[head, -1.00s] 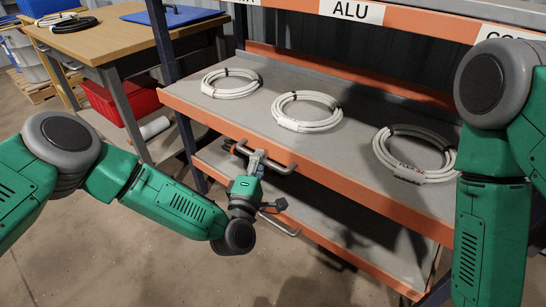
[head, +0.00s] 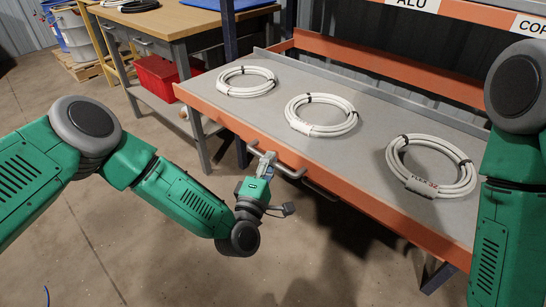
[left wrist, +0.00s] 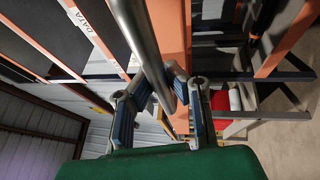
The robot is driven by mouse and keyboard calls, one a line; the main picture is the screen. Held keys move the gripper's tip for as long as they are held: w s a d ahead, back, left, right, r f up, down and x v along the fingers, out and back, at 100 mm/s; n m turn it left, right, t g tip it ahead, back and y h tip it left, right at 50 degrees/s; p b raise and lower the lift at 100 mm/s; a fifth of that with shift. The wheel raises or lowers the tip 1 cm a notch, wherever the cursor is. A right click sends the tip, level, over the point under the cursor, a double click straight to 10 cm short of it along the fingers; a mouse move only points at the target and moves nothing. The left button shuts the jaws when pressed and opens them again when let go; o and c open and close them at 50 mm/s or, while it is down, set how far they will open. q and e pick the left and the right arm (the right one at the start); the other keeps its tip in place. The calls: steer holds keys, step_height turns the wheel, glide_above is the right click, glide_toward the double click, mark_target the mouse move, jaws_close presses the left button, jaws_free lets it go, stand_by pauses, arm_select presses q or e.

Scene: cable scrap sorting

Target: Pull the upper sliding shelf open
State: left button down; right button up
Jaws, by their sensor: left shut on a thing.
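The upper sliding shelf (head: 255,113) is a grey tray with an orange front edge (head: 345,207), and it stands out well in front of the rack. Its bent metal handle (head: 292,172) sticks out from the front edge. My left gripper (head: 265,161) is shut on the left part of this handle. In the left wrist view the fingers (left wrist: 160,88) close around the handle bar (left wrist: 138,32). My right arm shows at the right edge of the head view, but its gripper is out of view.
White cable coils (head: 320,115) lie on the shelf. A wooden workbench (head: 190,22) with a red bin (head: 163,76) stands at the back left.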

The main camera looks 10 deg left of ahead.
arm_select(q)
steer(key=shift+s+a+f, duration=0.25)
steer(key=shift+s+f, duration=0.1)
steer(key=shift+s, duration=0.05)
arm_select(e)
steer(key=shift+s+a, duration=0.15)
steer(key=shift+a, duration=0.05)
arm_select(q)
steer(key=c, duration=1.5)
jaws_free()
steer(key=shift+d, duration=0.15)
steer(key=shift+c, duration=0.2)
steer(key=shift+w+r, duration=0.1)
steer(key=shift+w, duration=0.05)
steer(key=v, duration=1.2)
